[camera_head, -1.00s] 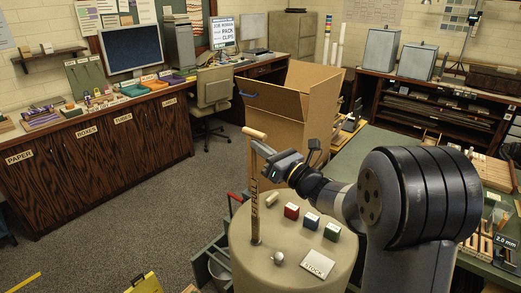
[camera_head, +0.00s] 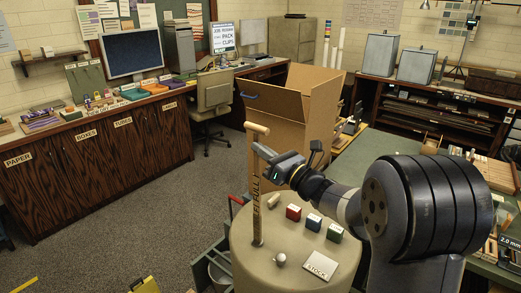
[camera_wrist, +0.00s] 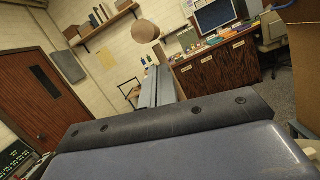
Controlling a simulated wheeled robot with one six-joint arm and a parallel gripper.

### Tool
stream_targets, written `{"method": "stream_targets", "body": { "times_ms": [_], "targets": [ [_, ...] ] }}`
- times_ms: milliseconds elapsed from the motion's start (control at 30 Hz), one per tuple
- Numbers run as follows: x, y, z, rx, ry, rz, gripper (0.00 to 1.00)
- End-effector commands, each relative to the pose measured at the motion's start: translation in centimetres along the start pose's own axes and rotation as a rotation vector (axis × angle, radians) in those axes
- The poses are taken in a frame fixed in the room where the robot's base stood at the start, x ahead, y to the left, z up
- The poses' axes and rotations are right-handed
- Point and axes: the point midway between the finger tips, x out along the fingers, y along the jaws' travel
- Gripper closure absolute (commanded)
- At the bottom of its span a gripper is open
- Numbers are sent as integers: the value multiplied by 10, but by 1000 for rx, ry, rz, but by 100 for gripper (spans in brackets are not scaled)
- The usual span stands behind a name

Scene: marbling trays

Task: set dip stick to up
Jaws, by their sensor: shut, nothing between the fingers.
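The dip stick is a flat wooden stick (camera_head: 256,200) with dark lettering, of which FULL can be read. It stands upright on the round beige drum (camera_head: 290,262). Its crosswise wooden handle (camera_head: 257,128) is at the top. My gripper (camera_head: 259,151) is shut and empty, just below the handle and beside the upper stick. Whether it touches the stick cannot be told. In the wrist view the shut fingers (camera_wrist: 157,88) point away, and the handle's round end (camera_wrist: 145,31) shows just above and beyond their tips. How the stick meets the drum is hard to see.
A large open cardboard box (camera_head: 305,100) stands behind. Floor is open at left.

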Motion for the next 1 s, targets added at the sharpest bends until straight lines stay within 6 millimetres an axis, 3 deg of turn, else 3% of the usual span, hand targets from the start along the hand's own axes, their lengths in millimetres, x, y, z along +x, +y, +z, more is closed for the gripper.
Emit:
{"method": "stream_targets", "body": {
  "times_ms": [33,133,300,500,700,1000],
  "targets": [
    [-4,-4,-13,0,0,-1,100],
    [-11,-8,-22,-1,-1,-1,100],
    [-55,-8,-17,-2,-2,-4,100],
    [-91,-7,-16,-2,-1,-2,100],
    [-105,-6,-15,0,0,0,100],
    [-106,-6,-15,0,1,1,100]
  ]
}}
